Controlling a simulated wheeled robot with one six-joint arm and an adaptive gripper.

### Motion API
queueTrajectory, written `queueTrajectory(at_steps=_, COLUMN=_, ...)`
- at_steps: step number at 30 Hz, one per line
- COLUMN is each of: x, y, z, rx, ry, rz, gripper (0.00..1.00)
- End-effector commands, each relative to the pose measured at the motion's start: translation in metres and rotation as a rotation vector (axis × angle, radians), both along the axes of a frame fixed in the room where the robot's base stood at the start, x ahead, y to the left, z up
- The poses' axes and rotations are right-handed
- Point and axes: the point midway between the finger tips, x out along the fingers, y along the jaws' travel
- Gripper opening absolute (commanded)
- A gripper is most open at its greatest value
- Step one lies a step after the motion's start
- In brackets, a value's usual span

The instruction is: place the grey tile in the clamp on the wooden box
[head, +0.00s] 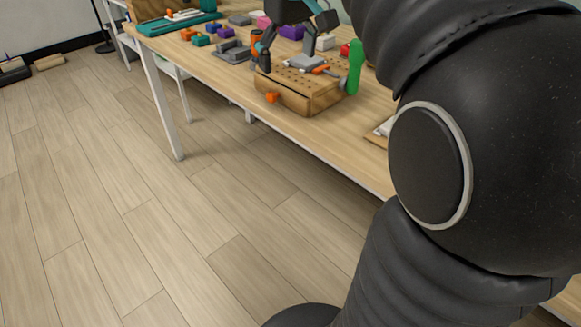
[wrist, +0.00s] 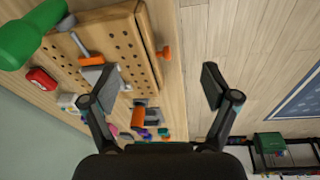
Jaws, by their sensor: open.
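The wooden box (head: 290,98) stands on the table, its top full of holes; it also shows in the wrist view (wrist: 127,47). A flat grey tile (head: 306,62) is on the box top, beside an orange clamp part (head: 321,69). In the wrist view the tile (wrist: 92,77) is partly hidden by my left finger, and the orange clamp part (wrist: 92,61) with its grey rod lies against its edge. I cannot tell whether the clamp grips the tile. My gripper (wrist: 160,86) is open with nothing between its fingers; in the head view it is above the box.
A green handle-like object (head: 355,66) stands at the box's right end. An orange knob (head: 271,97) sticks out of the box's front. A red object (wrist: 40,79) and a white block (wrist: 67,100) are behind the box. Several coloured blocks and a teal tray (head: 180,24) lie farther left.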

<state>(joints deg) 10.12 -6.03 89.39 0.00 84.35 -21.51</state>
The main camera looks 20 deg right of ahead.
Motion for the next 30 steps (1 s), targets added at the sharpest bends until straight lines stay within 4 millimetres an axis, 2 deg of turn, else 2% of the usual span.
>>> queueTrajectory(at_steps=1, x=-0.017, y=0.010, z=-0.008, rx=0.002, ry=-0.022, rz=-0.010, gripper=0.87)
queueTrajectory(at_steps=6, x=-0.064, y=0.034, z=-0.044, rx=0.019, ry=-0.100, rz=-0.060, gripper=0.87)
queueTrajectory(at_steps=12, x=-0.121, y=0.057, z=-0.100, rx=0.051, ry=-0.190, rz=-0.115, gripper=0.87)
queueTrajectory(at_steps=16, x=-0.151, y=0.066, z=-0.137, rx=0.076, ry=-0.238, rz=-0.145, gripper=0.87)
queueTrajectory(at_steps=19, x=-0.166, y=0.071, z=-0.159, rx=0.092, ry=-0.263, rz=-0.162, gripper=0.87)
queueTrajectory(at_steps=22, x=-0.175, y=0.073, z=-0.173, rx=0.101, ry=-0.278, rz=-0.173, gripper=0.87)
queueTrajectory(at_steps=30, x=-0.178, y=0.074, z=-0.179, rx=0.106, ry=-0.284, rz=-0.179, gripper=0.87)
